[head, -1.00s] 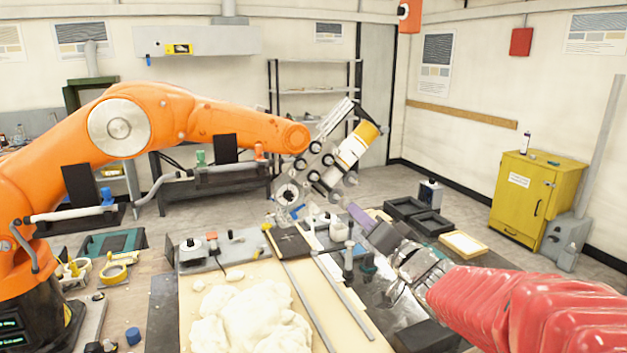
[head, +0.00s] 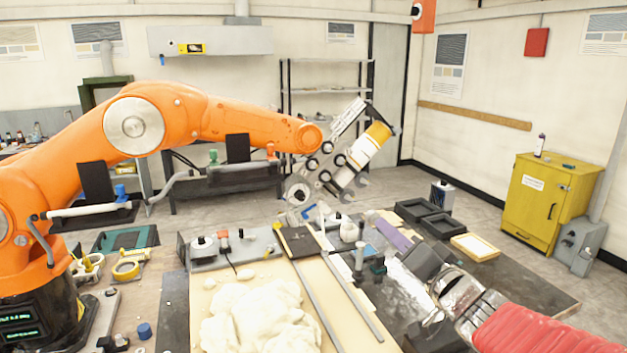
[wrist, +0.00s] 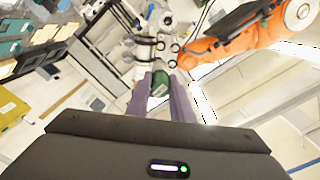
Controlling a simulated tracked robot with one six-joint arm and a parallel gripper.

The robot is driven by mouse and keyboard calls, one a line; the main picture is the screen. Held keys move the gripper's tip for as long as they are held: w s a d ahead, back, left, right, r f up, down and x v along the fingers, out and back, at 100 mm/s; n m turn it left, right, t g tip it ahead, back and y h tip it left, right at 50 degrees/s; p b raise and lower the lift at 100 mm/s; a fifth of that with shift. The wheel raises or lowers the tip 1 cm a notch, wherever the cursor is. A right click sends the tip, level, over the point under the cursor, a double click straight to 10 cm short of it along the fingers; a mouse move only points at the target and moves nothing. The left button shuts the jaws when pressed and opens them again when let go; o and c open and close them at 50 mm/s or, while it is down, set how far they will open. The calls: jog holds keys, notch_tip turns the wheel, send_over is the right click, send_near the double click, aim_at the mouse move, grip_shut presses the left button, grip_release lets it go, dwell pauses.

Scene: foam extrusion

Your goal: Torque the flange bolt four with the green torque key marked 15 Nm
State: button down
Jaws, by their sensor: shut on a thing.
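My gripper (head: 384,226) has purple fingers and sits right of centre in the head view, at the end of my red-sleeved arm. In the wrist view my gripper (wrist: 160,96) is shut on a green block, the torque key (wrist: 160,82); its marking is too small to read. In the head view the key is hard to make out. An orange robot arm (head: 215,115) carries a metal extrusion head (head: 322,172) with a white and yellow cylinder, up and left of my gripper. The flange bolts cannot be told apart, and I see no bolt touched by the key.
Below the head lies a pale board (head: 340,300) with white foam (head: 255,320) and metal rails. Small upright fittings stand close to my gripper's left. Black trays (head: 422,213) and a wood-framed tray (head: 474,247) lie behind right. A yellow cabinet (head: 545,200) stands farther right.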

jog(key=shift+v, duration=2.05)
jog(key=shift+r, duration=0.15)
notch_tip(320, 180, up, 3)
jog(key=w+d+m+h, duration=0.2)
jog(key=w+d+h, duration=0.1)
jog(key=w+f+m+h, duration=0.25)
jog(key=w+f, duration=0.35)
jog(key=f, duration=0.4)
jog(key=w+a+f, duration=0.1)
jog(key=a+f, duration=0.3)
jog(key=f, duration=0.5)
jog(key=w+a+f+n, duration=0.1)
jog(key=a+f, duration=0.3)
jog(key=f, duration=0.5)
jog(key=shift+w+t+y, duration=0.3)
jog(key=shift+y, duration=0.05)
